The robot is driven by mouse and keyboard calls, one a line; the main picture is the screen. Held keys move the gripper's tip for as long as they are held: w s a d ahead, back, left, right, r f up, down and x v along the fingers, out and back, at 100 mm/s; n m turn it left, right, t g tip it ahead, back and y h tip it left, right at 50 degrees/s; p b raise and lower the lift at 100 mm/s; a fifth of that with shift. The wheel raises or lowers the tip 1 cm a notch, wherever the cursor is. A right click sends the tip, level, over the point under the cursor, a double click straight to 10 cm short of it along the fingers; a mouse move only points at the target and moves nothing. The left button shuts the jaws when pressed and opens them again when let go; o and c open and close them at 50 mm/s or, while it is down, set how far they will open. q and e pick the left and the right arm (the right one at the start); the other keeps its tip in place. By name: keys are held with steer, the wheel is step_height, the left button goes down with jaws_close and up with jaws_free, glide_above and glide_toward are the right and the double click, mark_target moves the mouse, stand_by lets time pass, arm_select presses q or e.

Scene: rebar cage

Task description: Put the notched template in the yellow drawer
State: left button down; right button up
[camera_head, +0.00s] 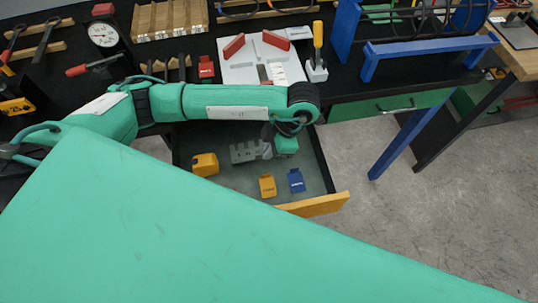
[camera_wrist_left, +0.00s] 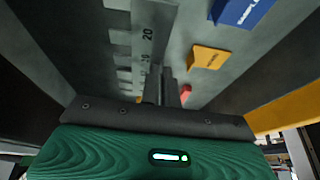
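The notched template (camera_head: 244,152) is a grey metal plate with a row of notches along one edge. It shows within the open yellow drawer (camera_head: 313,205), whose front is yellow and whose floor is dark grey. My left gripper (camera_head: 268,141) reaches down into the drawer at the template's right end. In the left wrist view its narrow fingers (camera_wrist_left: 166,90) are close together on the template (camera_wrist_left: 146,35), which carries printed numbers. I cannot tell whether the template touches the drawer floor. My right gripper is not in view.
The drawer also holds a yellow block (camera_head: 205,165), an orange-yellow piece (camera_head: 267,186) and a blue piece (camera_head: 297,180). The bench above carries a white board (camera_head: 240,72), a dial gauge (camera_head: 103,33) and a blue frame (camera_head: 430,46). A green drawer (camera_head: 385,106) is to the right.

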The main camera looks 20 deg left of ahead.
arm_select(q)
steer(key=shift+f, duration=1.9)
steer(key=c, duration=1.6)
jaws_free()
steer(key=shift+c, duration=0.2)
steer(key=shift+r, duration=0.1)
steer(key=v, duration=1.2)
steer(key=shift+s, duration=0.15)
